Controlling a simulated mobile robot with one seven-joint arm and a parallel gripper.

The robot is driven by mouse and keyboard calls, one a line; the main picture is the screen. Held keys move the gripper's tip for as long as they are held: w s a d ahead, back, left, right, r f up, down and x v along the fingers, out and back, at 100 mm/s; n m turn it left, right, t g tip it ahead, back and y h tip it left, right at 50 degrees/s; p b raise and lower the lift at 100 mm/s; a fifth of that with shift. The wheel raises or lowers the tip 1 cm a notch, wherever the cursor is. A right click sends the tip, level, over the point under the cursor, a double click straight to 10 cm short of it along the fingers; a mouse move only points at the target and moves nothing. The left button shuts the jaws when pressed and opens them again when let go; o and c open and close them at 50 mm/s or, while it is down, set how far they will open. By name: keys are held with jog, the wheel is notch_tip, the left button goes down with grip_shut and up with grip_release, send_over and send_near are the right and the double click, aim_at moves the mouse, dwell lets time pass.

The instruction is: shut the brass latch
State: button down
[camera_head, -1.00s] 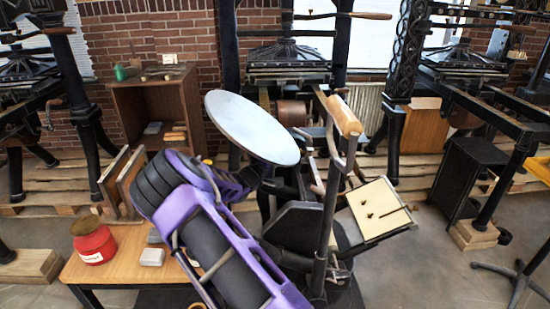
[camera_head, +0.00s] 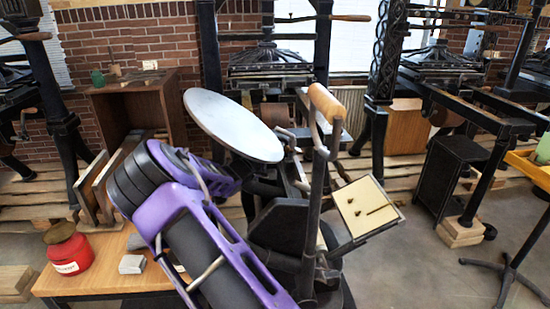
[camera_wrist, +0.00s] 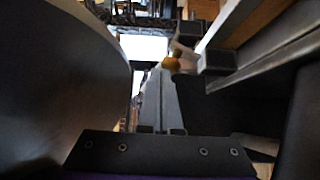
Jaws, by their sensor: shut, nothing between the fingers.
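The hand press with a round grey disc (camera_head: 232,125) stands in the middle of the head view. Its long lever has a wooden grip (camera_head: 326,103). In the wrist view a small brass-coloured knob (camera_wrist: 172,64) sits just beyond and slightly right of my fingertips; it may be the brass latch, but its shape and position are unclear. My gripper (camera_wrist: 160,76) is shut and empty, pointing into the gap between the disc's dark side and the press frame. I cannot tell whether it touches the knob. In the head view the gripper is hidden behind my purple arm and the press.
A feed board (camera_head: 366,206) juts out right of the press. Other presses stand behind. Open floor shows at the right.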

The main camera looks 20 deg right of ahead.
dwell(0.3)
jog(key=s+a+r, duration=0.2)
jog(key=a, duration=0.4)
jog(key=s+a+r, duration=0.2)
jog(key=a, duration=0.3)
jog(key=shift+a, duration=0.35)
jog(key=shift+r, duration=0.1)
